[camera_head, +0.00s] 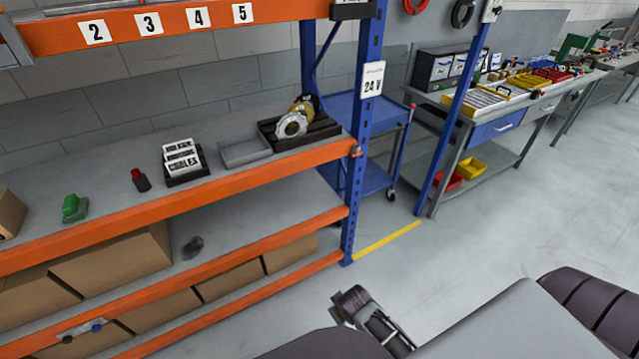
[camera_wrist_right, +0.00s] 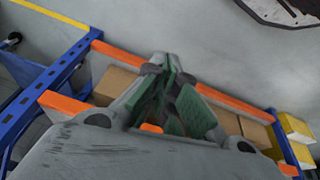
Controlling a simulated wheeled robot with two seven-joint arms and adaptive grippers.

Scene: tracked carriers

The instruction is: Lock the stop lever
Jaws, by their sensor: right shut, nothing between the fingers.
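I cannot make out with certainty which part is the stop lever. A small metal fitting with dark and blue knobs (camera_head: 82,329) sits on the lower orange beam at the far left in the head view; it may be the lever, but it is too small to tell. My right gripper (camera_wrist_right: 170,68) is shut and empty in the right wrist view, pointing past the rack toward the floor. In the head view my right arm is low at the bottom right, clear of the rack. My left gripper is not in view.
The orange and blue rack (camera_head: 250,178) holds a green item (camera_head: 74,208), a red and black item (camera_head: 139,180), a label holder (camera_head: 185,163), a grey tray (camera_head: 244,151) and a yellow-grey device (camera_head: 296,117). Cartons (camera_head: 112,262) fill lower shelves. A blue cart (camera_head: 372,178) stands behind; floor at right is clear.

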